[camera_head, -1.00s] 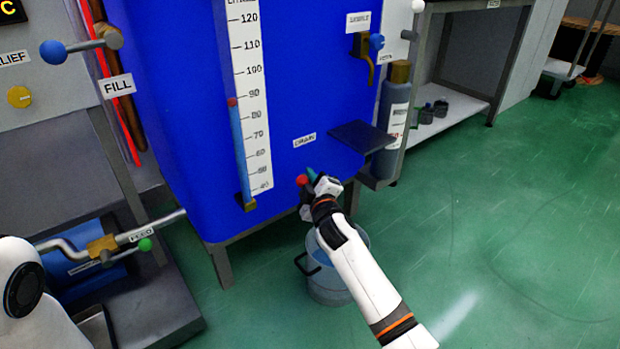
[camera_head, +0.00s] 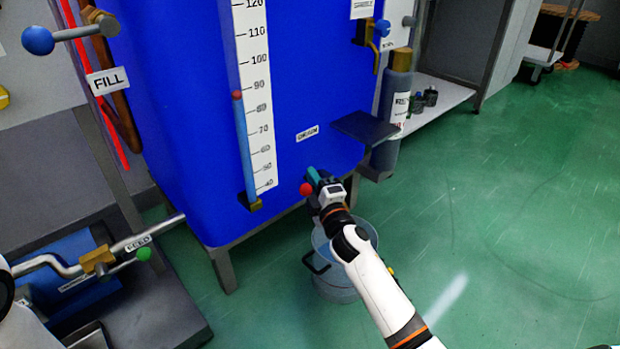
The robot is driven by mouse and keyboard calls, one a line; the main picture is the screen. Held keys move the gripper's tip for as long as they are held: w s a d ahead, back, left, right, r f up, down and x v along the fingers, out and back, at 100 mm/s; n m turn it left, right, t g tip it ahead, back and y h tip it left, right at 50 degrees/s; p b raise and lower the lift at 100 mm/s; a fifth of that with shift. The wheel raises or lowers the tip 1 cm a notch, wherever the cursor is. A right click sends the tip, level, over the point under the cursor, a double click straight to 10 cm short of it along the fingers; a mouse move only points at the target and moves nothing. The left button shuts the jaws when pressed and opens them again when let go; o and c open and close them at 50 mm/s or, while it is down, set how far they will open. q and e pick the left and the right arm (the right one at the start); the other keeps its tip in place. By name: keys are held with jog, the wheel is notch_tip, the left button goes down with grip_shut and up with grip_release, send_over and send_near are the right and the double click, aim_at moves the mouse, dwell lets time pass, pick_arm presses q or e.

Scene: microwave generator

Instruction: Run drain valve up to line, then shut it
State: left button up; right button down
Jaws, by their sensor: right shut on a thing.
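The big blue tank (camera_head: 190,120) fills the middle of the view. A white scale (camera_head: 255,90) on its front carries a sight tube (camera_head: 245,150) with a red marker (camera_head: 237,95) between 80 and 90. The DRAIN label (camera_head: 307,133) is on the tank's lower right. Below it, the drain valve's red knob (camera_head: 306,189) shows just left of my right gripper (camera_head: 318,184). My right gripper is shut on the drain valve's handle, mostly hidden by the gripper. A bucket (camera_head: 338,285) stands under the valve. My left gripper is not in view.
A small dark shelf (camera_head: 364,127) juts from the tank just above and right of my right gripper. A FILL lever with a blue knob (camera_head: 38,41) and feed pipework with a green knob (camera_head: 144,254) are at left. Green floor (camera_head: 520,200) at right is clear.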

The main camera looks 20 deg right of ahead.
jog(key=shift+f+n+b, duration=0.2)
jog(key=shift+n+b, duration=0.15)
jog(key=shift+n, duration=0.15)
jog(key=c, duration=1.5)
grip_release()
